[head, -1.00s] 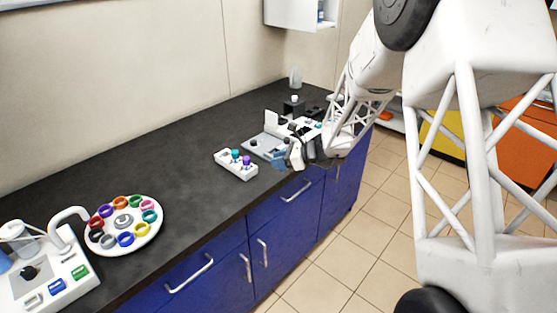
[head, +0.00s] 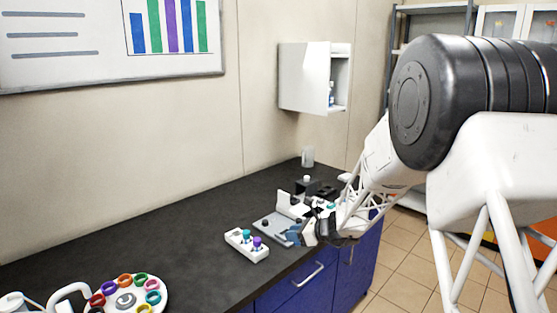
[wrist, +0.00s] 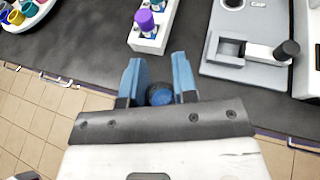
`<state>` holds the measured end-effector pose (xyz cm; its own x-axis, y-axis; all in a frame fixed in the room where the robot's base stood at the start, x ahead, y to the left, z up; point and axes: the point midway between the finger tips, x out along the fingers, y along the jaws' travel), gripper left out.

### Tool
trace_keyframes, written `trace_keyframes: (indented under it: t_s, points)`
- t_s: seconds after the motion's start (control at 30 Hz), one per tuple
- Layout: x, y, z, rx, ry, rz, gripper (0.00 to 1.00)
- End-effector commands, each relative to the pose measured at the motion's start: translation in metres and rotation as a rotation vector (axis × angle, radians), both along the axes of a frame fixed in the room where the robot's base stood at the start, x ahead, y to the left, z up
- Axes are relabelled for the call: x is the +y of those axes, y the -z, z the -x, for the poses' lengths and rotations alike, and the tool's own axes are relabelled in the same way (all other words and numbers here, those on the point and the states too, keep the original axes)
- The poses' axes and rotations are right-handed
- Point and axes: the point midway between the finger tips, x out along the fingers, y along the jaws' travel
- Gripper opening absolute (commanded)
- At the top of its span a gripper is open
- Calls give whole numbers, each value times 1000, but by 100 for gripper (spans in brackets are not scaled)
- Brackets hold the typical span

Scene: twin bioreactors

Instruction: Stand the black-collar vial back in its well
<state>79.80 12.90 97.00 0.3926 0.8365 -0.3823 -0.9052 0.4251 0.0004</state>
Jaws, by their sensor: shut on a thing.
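My gripper (wrist: 158,76) has its blue fingers shut on a small round thing with a dark, bluish top (wrist: 159,95), seen from above. It looks like the black-collar vial, but its collar and lower part are hidden. In the head view my gripper (head: 299,234) is over the counter's front edge, just right of the white vial rack (head: 238,246). The rack also shows in the wrist view (wrist: 148,45), ahead of the fingers and apart from them. It holds a teal-capped vial (head: 246,235) and a purple-capped vial (head: 257,242).
A grey device (wrist: 222,68) with a black-knobbed lever (wrist: 287,49) lies right of the rack. A round white carousel with coloured rings (head: 160,306) is at the lower left. The dark counter (head: 170,235) between carousel and rack is clear.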

Motion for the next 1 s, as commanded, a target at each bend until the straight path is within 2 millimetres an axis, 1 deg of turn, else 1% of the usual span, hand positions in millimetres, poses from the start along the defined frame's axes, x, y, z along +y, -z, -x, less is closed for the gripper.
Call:
trace_keyframes:
  t_s: [0.2,0.5,1.0]
  points:
    - [-9,-11,-15,-4,96,1,4]
    - [-21,-24,-34,-3,227,0,4]
    - [-44,-46,-56,-3,439,1,4]
